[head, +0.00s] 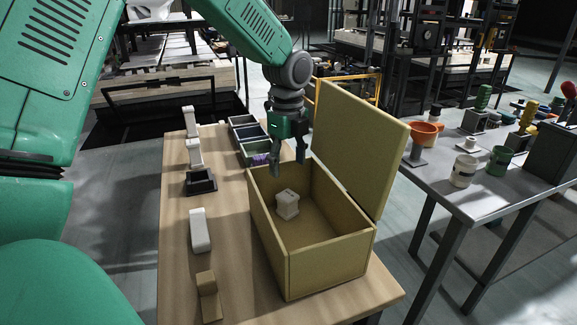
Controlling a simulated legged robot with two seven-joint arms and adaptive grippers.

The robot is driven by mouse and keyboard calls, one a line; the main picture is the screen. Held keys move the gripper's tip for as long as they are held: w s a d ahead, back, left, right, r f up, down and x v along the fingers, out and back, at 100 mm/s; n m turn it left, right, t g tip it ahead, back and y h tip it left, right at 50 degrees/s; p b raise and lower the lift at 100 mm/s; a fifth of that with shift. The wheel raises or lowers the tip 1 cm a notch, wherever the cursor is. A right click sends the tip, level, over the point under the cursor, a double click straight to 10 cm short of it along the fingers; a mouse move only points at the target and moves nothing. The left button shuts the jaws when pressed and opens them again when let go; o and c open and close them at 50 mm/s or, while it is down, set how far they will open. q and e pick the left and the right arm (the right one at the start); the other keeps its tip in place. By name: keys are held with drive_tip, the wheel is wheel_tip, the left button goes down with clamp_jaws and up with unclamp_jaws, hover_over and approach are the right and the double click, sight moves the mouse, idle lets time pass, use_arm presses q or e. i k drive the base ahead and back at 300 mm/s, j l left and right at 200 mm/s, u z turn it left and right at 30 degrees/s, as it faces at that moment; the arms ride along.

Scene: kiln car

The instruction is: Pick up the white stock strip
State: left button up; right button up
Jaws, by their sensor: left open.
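Several white pieces show, and I cannot tell for sure which is the white stock strip. A long white piece (200,230) lies on the wooden table left of the box. Two more white pieces stand farther back, one upright (190,121) and one just nearer (195,153). A small white block (288,204) sits inside the open tan box (330,262). My left gripper (288,165) points down over the far end of the box, open and empty, apart from the white block. My right gripper is not in view.
The box's raised lid (358,140) stands on its right side. A dark tray (201,183), a tan bracket (208,295) and a divided bin (247,136) share the wooden table (180,270). A grey table (475,190) with cups, including an orange one (426,132), stands right.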

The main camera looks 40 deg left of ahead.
sight(200, 238)
drive_tip(key=k+l, duration=0.75)
drive_tip(key=l, duration=0.25)
